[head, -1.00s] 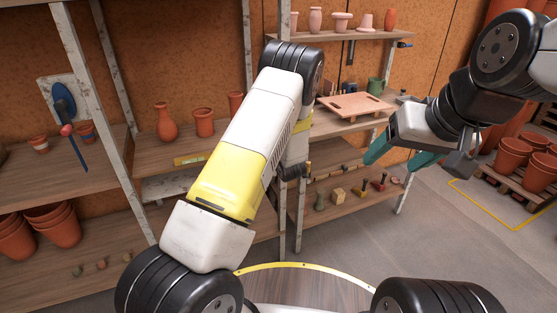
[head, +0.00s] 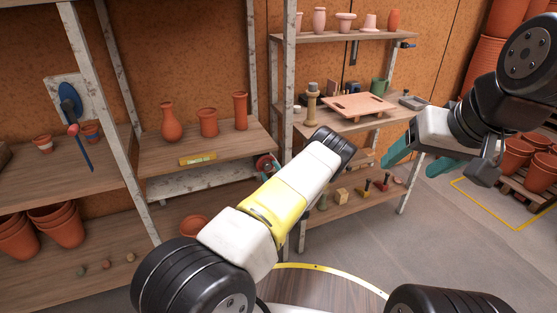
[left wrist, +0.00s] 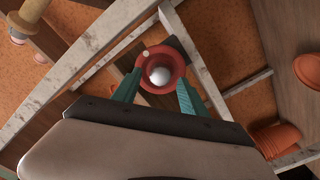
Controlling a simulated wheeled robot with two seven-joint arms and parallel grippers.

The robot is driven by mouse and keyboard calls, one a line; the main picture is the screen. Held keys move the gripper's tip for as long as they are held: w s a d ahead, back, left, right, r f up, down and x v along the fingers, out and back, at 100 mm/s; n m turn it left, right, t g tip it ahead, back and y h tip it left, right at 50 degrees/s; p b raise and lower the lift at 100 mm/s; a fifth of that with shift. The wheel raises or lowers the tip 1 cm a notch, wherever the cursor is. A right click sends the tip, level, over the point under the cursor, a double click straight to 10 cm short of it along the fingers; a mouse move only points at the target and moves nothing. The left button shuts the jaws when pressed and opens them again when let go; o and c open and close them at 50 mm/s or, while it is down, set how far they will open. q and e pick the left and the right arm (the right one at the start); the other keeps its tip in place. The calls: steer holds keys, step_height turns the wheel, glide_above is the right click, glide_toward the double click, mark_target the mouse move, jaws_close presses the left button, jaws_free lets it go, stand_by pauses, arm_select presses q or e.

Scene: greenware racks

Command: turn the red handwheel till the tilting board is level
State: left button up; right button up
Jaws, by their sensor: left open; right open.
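The red handwheel (head: 265,166) sits under the right end of the board (head: 242,139), which carries an orange bottle-shaped vase (head: 171,122) and two pots. A yellow spirit level (head: 197,159) is at the board's front edge. I cannot tell whether the board is level. In the left wrist view the handwheel (left wrist: 161,84) shows a pale hub and a small knob on its rim. My left gripper (left wrist: 158,90) is open, its teal fingers to either side of the wheel; contact is unclear. My arm hides this gripper in the head view. My right gripper (head: 418,160) is open and empty at right.
A blue lever (head: 80,148) with a red knob is mounted at left. Metal uprights (head: 282,100) stand beside the handwheel. A pink board (head: 358,105) lies on the right rack. Stacked pots (head: 516,155) stand at far right.

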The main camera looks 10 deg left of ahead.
arm_select(q)
steer(key=shift+w+a, duration=0.4)
steer(key=shift+w, duration=0.2)
jaws_close()
steer(key=shift+m, duration=0.6)
steer(key=m, duration=0.2)
steer(key=shift+m, duration=2.1)
